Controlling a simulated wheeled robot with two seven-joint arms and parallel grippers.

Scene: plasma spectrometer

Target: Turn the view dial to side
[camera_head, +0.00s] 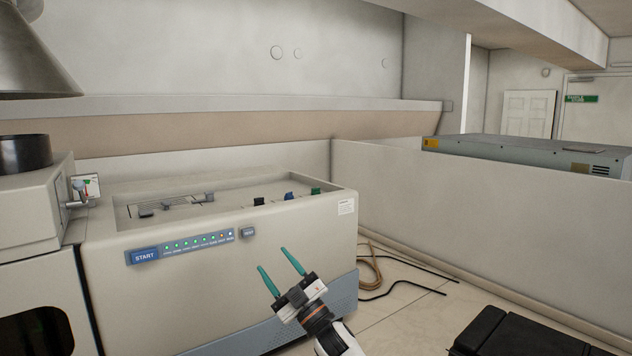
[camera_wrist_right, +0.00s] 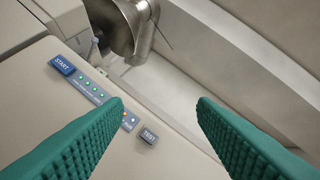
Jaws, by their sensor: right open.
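What looks like the view dial (camera_head: 80,190) is a small grey knob by a white, coloured label plate, on the side of the left-hand instrument housing in the head view. Its setting is too small to read. My right gripper (camera_head: 275,263) is open and empty, with green fingers, in front of the beige spectrometer (camera_head: 220,280). It is well to the right of the dial and apart from it. In the right wrist view the two open fingers (camera_wrist_right: 160,120) frame the front panel edge. My left gripper is not in view.
A metal exhaust hood (camera_head: 35,60) hangs above a black cylinder (camera_head: 24,154) at the left. Cables (camera_head: 400,290) lie right of the spectrometer.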

